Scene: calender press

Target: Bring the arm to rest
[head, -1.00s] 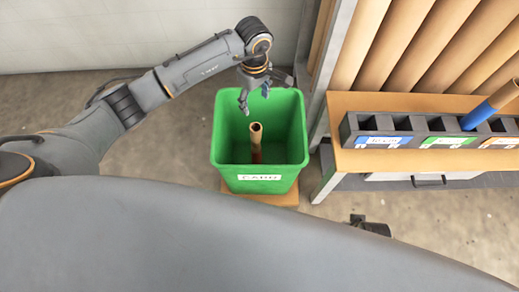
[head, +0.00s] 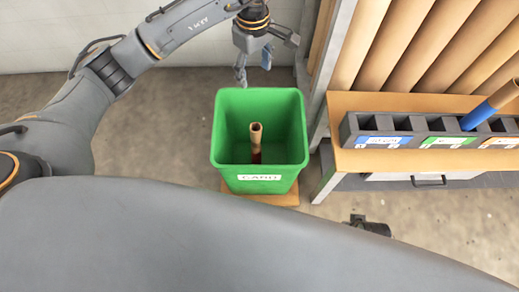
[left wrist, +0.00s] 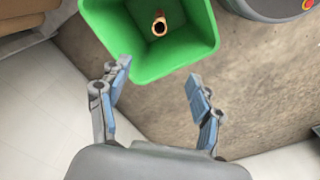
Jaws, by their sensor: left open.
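My left gripper (head: 254,68) is open and empty, above and behind the far rim of a green bin in the head view. Its two fingers stand wide apart in the left wrist view (left wrist: 158,95), with nothing between them. The green bin (head: 260,178) stands on the floor on a wooden base and has a white label on its front. A brown cardboard tube (head: 256,135) stands in the bin, its open end up; it also shows in the left wrist view (left wrist: 160,25). My right gripper is not in view.
A wooden table (head: 400,161) at the right bears a dark compartment rack (head: 408,142) with coloured labels. A blue-banded tube (head: 482,112) leans in the rack. Large brown rolls (head: 400,45) stand behind it. The floor left of the bin is clear.

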